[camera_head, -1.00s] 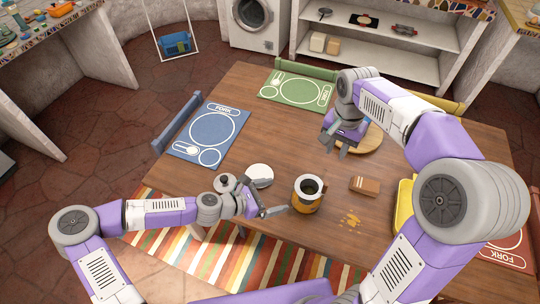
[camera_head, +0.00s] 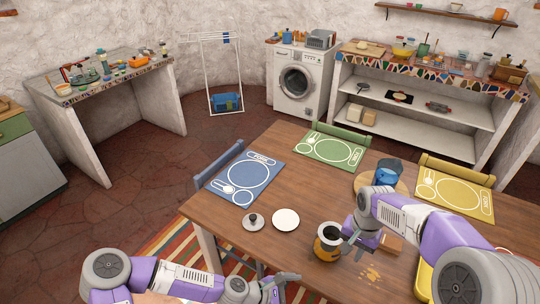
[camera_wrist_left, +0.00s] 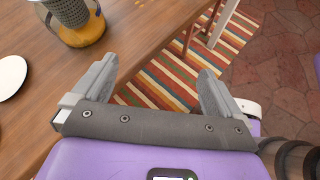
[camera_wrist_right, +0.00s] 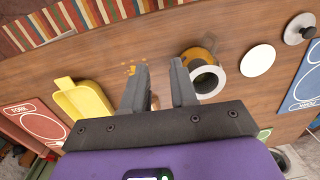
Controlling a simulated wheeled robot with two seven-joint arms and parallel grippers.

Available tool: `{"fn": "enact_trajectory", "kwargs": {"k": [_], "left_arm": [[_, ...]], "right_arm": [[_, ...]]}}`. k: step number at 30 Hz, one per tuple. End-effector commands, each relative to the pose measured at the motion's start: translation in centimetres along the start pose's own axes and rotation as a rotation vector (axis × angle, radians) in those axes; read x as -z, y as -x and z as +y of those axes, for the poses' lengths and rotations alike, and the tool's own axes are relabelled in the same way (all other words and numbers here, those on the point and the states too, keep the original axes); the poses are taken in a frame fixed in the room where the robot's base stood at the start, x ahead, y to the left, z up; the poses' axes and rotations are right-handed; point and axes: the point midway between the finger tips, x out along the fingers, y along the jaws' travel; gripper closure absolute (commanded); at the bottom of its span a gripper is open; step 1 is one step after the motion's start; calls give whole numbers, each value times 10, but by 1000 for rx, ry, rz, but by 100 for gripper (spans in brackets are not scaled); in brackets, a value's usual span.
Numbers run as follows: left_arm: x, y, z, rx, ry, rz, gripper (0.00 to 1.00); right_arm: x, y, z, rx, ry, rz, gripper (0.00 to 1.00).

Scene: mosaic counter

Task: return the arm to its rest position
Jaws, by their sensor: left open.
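My right gripper (camera_head: 352,238) is above the table, beside the yellow-and-dark mug (camera_head: 328,242) and in front of the brown box (camera_head: 391,243). In the right wrist view its fingers (camera_wrist_right: 158,88) are apart, with a little brown showing between them, probably the box below. The mug (camera_wrist_right: 203,72) stands just to their right there, and I see no hold on it. My left gripper (camera_head: 280,284) is low at the table's near edge. In the left wrist view its fingers (camera_wrist_left: 157,85) are wide apart and empty, over the table edge and the striped rug.
Crumbs (camera_head: 370,273) and a yellow tray (camera_head: 424,281) are near the right arm.

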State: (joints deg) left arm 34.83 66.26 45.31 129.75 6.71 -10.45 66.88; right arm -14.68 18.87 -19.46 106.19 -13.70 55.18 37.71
Motion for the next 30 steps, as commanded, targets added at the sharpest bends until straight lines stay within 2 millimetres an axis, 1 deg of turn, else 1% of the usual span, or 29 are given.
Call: {"fn": "enact_trajectory", "kwargs": {"k": [1, 2, 5, 6, 8, 9, 11, 12, 14, 15, 18, 21, 22, 25, 30], "left_arm": [[9, -1, -9, 18, -53, 28, 0], [14, -1, -14, 28, -87, 43, 0], [36, -1, -31, 71, -215, 101, 0], [46, 1, -39, 92, -274, 128, 0], [64, 4, -52, 132, -378, 172, 0], [76, 8, -60, 163, -456, 203, 0], [97, 17, -73, 216, -582, 250, 0], [110, 24, -81, 255, -666, 278, 0], [128, 35, -90, 312, -788, 317, 0], [140, 43, -96, 352, -865, 339, 0], [162, 64, -106, 443, -1031, 382, 0], [178, 80, -112, 514, -1151, 408, 0], [182, 84, -113, 531, -1178, 413, 0], [188, 93, -115, 567, -1237, 424, 0], [191, 96, -116, 581, -1260, 426, 0]], "right_arm": [[-4, -20, -3, 5, 25, -14, 73], [-6, -30, -5, 12, 42, -18, 73], [-18, -71, -12, 38, 100, -36, 73], [-24, -90, -14, 51, 126, -45, 73], [-38, -122, -17, 75, 166, -62, 73], [-50, -145, -18, 94, 193, -75, 73], [-72, -178, -18, 127, 230, -92, 73], [-87, -198, -17, 151, 253, -100, 73], [-111, -224, -15, 185, 281, -110, 73], [-127, -238, -13, 206, 295, -112, 73], [-163, -263, -9, 249, 321, -115, 73], [-189, -276, -5, 279, 339, -110, 73], [-195, -278, -4, 285, 341, -109, 73], [-206, -282, -2, 298, 348, -100, 73], [-209, -283, -2, 303, 352, -94, 73]]}}
